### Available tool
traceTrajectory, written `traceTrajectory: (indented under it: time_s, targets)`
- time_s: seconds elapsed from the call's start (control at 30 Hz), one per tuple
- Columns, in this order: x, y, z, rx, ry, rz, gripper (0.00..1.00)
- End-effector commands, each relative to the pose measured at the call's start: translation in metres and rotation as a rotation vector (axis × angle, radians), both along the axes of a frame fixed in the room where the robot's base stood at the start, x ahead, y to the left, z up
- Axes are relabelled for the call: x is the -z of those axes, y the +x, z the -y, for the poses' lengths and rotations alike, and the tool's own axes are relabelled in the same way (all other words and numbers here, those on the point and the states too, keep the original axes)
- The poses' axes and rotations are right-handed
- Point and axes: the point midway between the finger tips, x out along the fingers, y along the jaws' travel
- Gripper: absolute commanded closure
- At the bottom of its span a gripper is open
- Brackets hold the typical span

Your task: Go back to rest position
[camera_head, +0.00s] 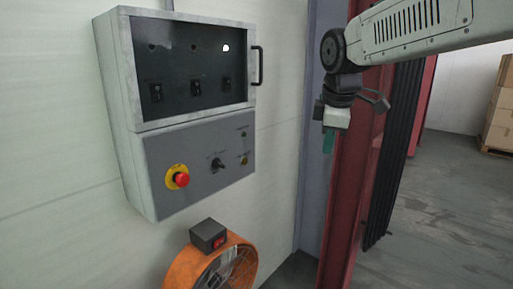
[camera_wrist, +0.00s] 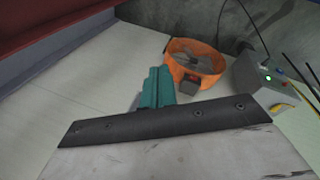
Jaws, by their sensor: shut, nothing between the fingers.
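My gripper (camera_head: 328,143) hangs at the end of my arm at the upper right of the head view, its teal fingers pointing down in front of a red steel column. In the wrist view the teal fingers (camera_wrist: 155,88) are together, with nothing held between them. The gripper is apart from the wall cabinet (camera_head: 190,160) to its left and touches nothing that I can see.
The cabinet has a dark window, a handle (camera_head: 258,65), a black knob and a red button (camera_head: 181,179). An orange fan (camera_head: 189,269) stands below it. The red column (camera_head: 345,230) is close behind my gripper. Boxes (camera_head: 501,115) stand far right. Grey floor is clear there.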

Motion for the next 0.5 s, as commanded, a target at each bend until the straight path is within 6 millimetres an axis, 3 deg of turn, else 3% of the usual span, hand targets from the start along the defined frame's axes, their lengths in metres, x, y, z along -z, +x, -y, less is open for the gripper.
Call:
traceTrajectory:
  time_s: [0.03,0.3,0.4,0.5]
  targets:
    - [0.009,-0.028,0.013,0.141,0.038,-0.034,1.0]
    - [0.076,-0.196,0.069,0.976,0.191,-0.193,1.0]
    - [0.101,-0.249,0.082,1.175,0.217,-0.22,1.0]
    - [0.119,-0.286,0.09,1.252,0.23,-0.227,1.0]
